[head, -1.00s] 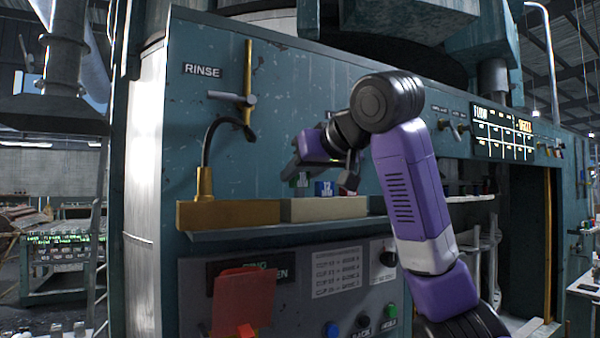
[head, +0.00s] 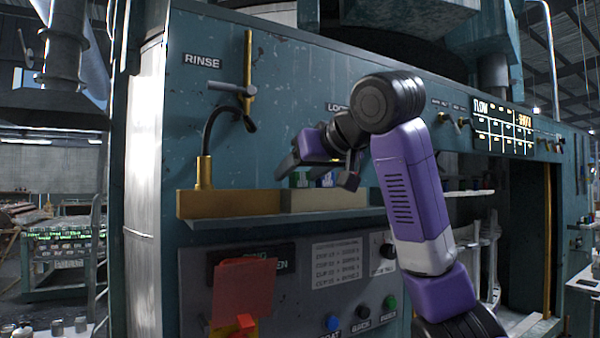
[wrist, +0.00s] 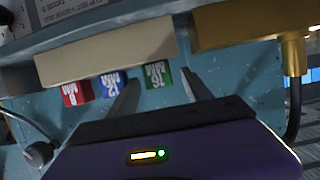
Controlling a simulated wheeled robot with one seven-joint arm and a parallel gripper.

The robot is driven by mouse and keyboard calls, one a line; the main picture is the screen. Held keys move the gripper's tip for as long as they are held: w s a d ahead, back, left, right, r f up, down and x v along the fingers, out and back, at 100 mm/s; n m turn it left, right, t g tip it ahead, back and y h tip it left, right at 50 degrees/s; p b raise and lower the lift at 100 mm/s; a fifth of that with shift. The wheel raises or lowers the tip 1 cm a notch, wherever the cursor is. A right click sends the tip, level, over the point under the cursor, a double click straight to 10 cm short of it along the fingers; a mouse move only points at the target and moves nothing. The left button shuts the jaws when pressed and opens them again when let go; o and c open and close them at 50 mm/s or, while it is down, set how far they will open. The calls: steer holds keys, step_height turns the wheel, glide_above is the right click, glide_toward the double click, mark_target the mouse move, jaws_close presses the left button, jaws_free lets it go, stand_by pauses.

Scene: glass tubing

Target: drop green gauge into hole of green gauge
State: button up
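The green gauge (wrist: 157,75), a small block with white lettering, stands at the beige block (wrist: 105,55) beside a blue gauge (wrist: 112,84) and a red gauge (wrist: 76,93). In the head view the green gauge (head: 299,181) shows just above the block (head: 325,200), partly covered by my gripper (head: 320,172). In the wrist view my gripper (wrist: 160,80) is open, one finger on each side of the green gauge, with visible gaps. I cannot tell how deep the fingers reach around it. No hole shows in either view.
A brass-coloured box (head: 228,204) with an upright fitting and black hose (head: 208,130) stands left of the beige block on the same ledge. A panel (head: 345,262) with buttons and a red flap (head: 241,287) lies below. The teal machine wall is close behind.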

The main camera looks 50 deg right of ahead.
steer(key=b+v, duration=0.2)
steer(key=v, duration=0.6)
steer(key=shift+f, duration=0.1)
stand_by(0.8)
